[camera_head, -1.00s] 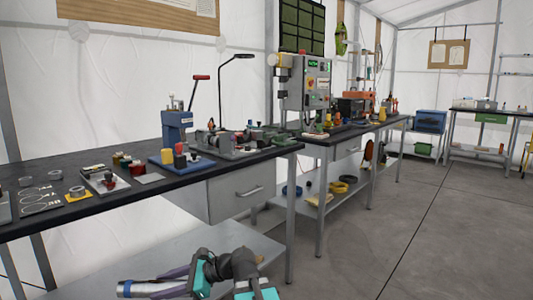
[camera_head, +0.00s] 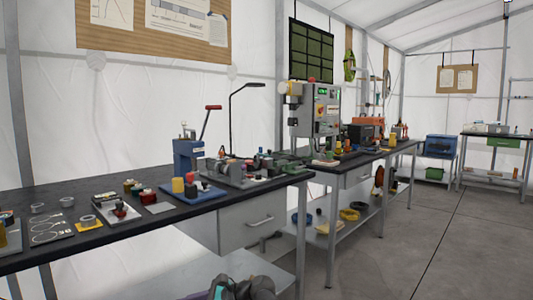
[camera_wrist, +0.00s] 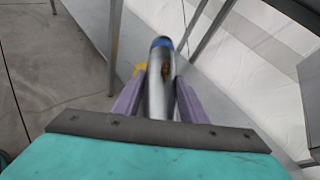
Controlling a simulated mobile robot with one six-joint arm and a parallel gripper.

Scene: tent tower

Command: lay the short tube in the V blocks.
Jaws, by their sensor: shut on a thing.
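In the wrist view my gripper (camera_wrist: 160,80) has its two purple fingers shut on a silver tube (camera_wrist: 157,101) with a blue band near its far end. The tube points away from the palm, above the floor and a grey shelf surface. In the head view only a part of my arm shows at the bottom edge; the gripper and tube are out of that picture. V blocks cannot be made out for certain; a grey fixture plate (camera_head: 232,181) with several small parts stands on the near bench, well apart from the gripper.
The dark-topped near bench (camera_head: 150,228) holds a blue press (camera_head: 187,157), a blue tray (camera_head: 181,196) and several small parts. A lower shelf and bench legs stand near my arm. Open floor (camera_head: 420,240) lies to the right.

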